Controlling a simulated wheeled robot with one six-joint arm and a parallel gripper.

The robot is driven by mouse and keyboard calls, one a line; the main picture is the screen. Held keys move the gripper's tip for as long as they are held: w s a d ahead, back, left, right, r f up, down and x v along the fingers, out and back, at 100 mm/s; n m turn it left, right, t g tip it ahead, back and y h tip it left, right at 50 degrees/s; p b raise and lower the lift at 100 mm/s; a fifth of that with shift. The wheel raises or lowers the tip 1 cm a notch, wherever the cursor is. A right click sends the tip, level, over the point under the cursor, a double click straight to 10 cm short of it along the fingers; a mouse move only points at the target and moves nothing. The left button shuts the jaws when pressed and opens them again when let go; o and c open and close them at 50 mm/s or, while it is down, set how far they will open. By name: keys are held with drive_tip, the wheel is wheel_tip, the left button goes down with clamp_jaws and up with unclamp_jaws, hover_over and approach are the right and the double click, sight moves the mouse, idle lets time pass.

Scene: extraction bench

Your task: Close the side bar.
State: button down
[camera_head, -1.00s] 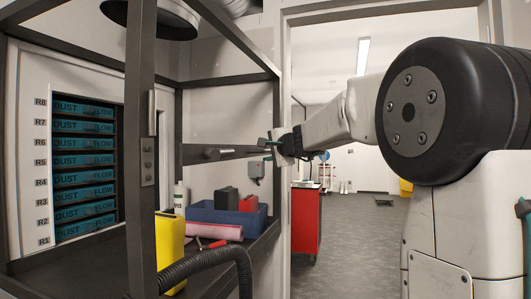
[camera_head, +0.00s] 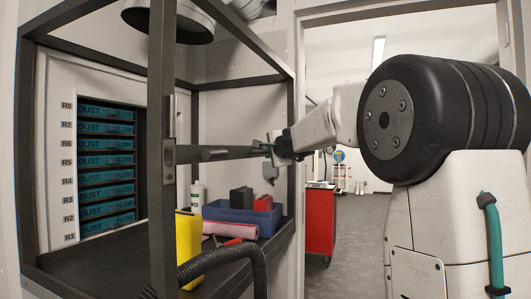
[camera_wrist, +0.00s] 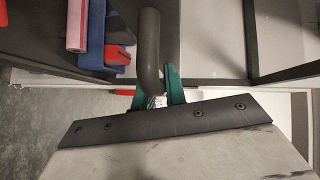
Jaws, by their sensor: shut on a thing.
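The side bar (camera_head: 235,153) is a dark, roughly level bar at mid height of the bench's open frame. In the head view it runs from the near upright post toward my gripper (camera_head: 268,150). My gripper is at its right end, just left of the far post. In the wrist view, the green fingers of my gripper (camera_wrist: 157,92) are shut on a dark rounded bar piece (camera_wrist: 150,45), which comes down between them. The fingers partly hide the gripped end. I cannot tell from these views whether a latch meets the bar.
Dark posts (camera_head: 162,80) frame the bench. On its shelf stand a yellow container (camera_head: 188,245), a white bottle (camera_head: 197,195) and a blue bin (camera_head: 225,213); a pink roll (camera_head: 220,228) lies there. A black hose (camera_head: 255,262) curves in front. A red cabinet (camera_head: 319,220) stands beyond the doorway.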

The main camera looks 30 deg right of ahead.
drive_tip(key=shift+w+a+r, duration=0.15)
drive_tip(key=shift+w+a, duration=0.35)
drive_tip(key=shift+a, duration=0.15)
drive_tip(key=c, duration=1.5)
unclamp_jaws()
drive_tip(key=shift+a, duration=0.15)
drive_tip(key=shift+o, duration=0.2)
drive_tip(key=v, duration=0.7)
drive_tip(key=shift+s+d, duration=0.2)
drive_tip(key=shift+s, duration=0.25)
